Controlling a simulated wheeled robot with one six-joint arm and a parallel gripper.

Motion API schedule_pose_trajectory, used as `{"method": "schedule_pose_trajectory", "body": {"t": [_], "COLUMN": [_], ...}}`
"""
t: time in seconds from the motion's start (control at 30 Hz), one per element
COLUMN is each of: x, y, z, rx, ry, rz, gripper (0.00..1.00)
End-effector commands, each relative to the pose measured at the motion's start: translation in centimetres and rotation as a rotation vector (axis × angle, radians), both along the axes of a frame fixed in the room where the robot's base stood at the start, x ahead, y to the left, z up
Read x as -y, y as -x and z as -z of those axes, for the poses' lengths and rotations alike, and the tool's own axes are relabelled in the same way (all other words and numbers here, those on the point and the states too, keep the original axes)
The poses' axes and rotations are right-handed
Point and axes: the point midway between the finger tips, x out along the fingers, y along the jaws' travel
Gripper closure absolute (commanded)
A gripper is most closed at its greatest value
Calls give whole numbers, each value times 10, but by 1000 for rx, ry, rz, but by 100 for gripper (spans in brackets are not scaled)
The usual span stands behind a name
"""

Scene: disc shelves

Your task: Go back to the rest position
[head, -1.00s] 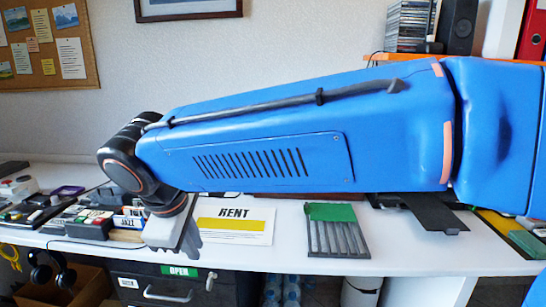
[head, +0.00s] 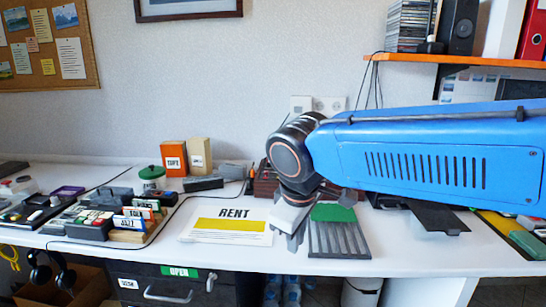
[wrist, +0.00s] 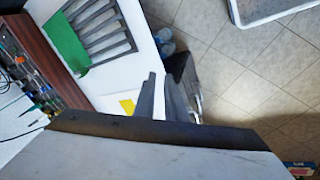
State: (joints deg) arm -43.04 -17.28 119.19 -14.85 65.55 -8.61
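My gripper (head: 292,240) hangs pointing down in the head view, over the white table between the RENT sheet (head: 222,229) and a grey slotted rack with a green strip (head: 339,240). In the wrist view my gripper's fingers (wrist: 165,98) show at the middle, seen from the side and close together. I see nothing held between them, but the gap is not clear. The rack and its green part (wrist: 66,42) show at the upper left of the wrist view.
Labelled disc dividers (head: 132,224) stand at the left on the table (head: 420,255). Orange and tan boxes (head: 174,158) and a green-lidded jar (head: 152,177) stand behind. An orange shelf (head: 465,61) carries discs and a speaker at the upper right.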

Motion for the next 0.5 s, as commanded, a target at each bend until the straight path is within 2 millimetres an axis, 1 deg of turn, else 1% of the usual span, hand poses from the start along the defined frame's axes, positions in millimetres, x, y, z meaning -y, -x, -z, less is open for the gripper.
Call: {"method": "schedule_pose_trajectory", "body": {"t": [0.03,0.2,0.37,0.5], "x": [21,74,119,154], "y": [1,12,27,44], "z": [3,14,26,40], "rx": [0,-1,4,14], "ry": [-17,-78,-134,-184], "rz": [48,194,331,453], "gripper": [89,89,89,89]}}
